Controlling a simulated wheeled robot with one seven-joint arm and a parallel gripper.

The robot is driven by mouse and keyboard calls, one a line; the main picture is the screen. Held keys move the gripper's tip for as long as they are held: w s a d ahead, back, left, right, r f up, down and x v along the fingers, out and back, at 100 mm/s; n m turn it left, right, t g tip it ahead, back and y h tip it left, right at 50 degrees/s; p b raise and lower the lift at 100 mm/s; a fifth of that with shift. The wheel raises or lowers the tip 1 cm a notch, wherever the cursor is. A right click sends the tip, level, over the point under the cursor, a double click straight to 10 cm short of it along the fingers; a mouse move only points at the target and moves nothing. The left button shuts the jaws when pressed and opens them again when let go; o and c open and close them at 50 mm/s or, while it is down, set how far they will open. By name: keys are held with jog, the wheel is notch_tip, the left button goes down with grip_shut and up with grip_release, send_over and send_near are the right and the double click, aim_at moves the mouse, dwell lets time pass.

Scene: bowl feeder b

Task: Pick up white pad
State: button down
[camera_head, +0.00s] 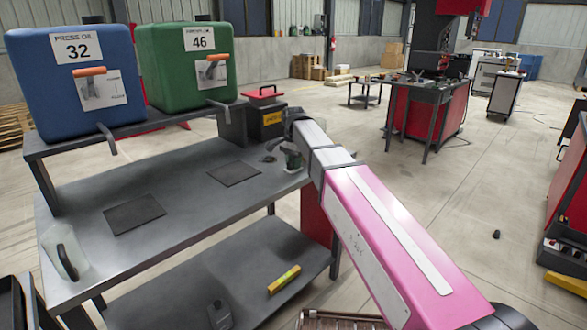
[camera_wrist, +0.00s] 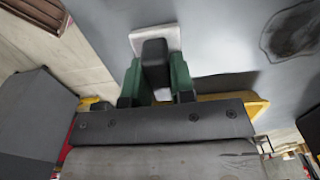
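The white pad (camera_wrist: 170,38) shows in the wrist view on the grey table top, close to the table's edge. A black block (camera_wrist: 154,62), which looks like its handle, stands in front of it. My gripper's (camera_wrist: 157,75) two green fingers stand on either side of the black block. I cannot tell whether they press on it or leave a small gap. In the head view my gripper (camera_head: 291,155) is low over the far right end of the table (camera_head: 185,205).
A dark stain (camera_wrist: 292,30) lies on the table beside the pad. A dark box with a red handle (camera_head: 266,115) stands behind my gripper. Blue (camera_head: 75,110) and green (camera_head: 188,85) oil containers sit on a raised shelf. A clear jug (camera_head: 64,250) stands at left. Two dark mats lie flat between.

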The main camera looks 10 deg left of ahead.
jog(key=shift+r, duration=0.15)
jog(key=shift+r, duration=0.5)
jog(key=r, duration=0.2)
jog(key=s+r, duration=0.1)
jog(key=shift+a+r, duration=0.25)
jog(key=shift+a, duration=0.1)
jog(key=s+a+r, duration=0.5)
jog(key=s+r, duration=0.1)
jog(key=s, duration=0.2)
jog(key=shift+s+a+r, duration=0.15)
jog(key=shift+s+a, duration=0.2)
jog(key=shift+a, duration=0.05)
jog(key=c, duration=1.8)
grip_release()
